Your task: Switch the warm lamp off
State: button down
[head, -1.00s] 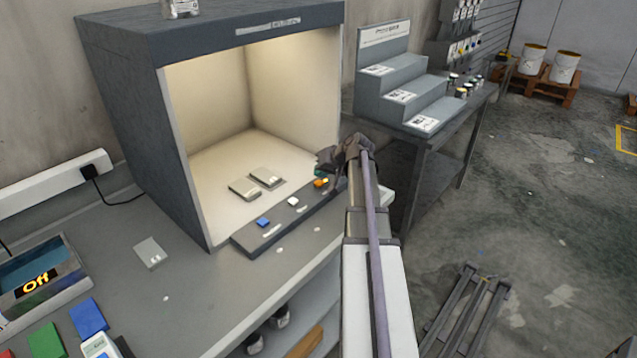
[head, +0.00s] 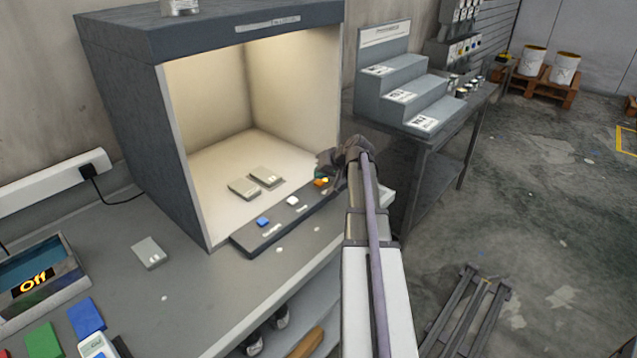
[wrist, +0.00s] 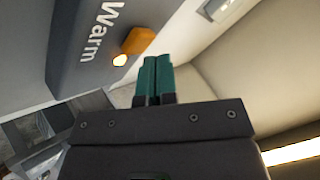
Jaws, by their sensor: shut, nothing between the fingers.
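The light booth (head: 130,120) stands on the bench, and its inside glows warm. Its dark switch panel (head: 268,236) at the front carries a blue switch (head: 263,221), a white switch (head: 292,200) and an orange switch (head: 321,182). In the wrist view the orange switch (wrist: 138,40) sits beside the word "Warm" (wrist: 102,30), with a small bright light at its end. My gripper (wrist: 157,60) is shut and empty, its teal fingertips close beside the orange switch. I cannot tell whether they touch. In the head view my arm partly hides the gripper.
Two grey sample plates lie in the booth (head: 256,183). Another grey plate (head: 150,253) lies on the bench. A stepped stand (head: 398,95) is on the table to the right.

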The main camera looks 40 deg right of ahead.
aim_at(321, 181)
jog(key=shift+f+b, duration=0.4)
jog(key=shift+f, duration=0.05)
dwell(0.3)
jog(key=shift+r+p, duration=0.95)
notch_tip(321, 181, up, 6)
jog(key=p, duration=0.6)
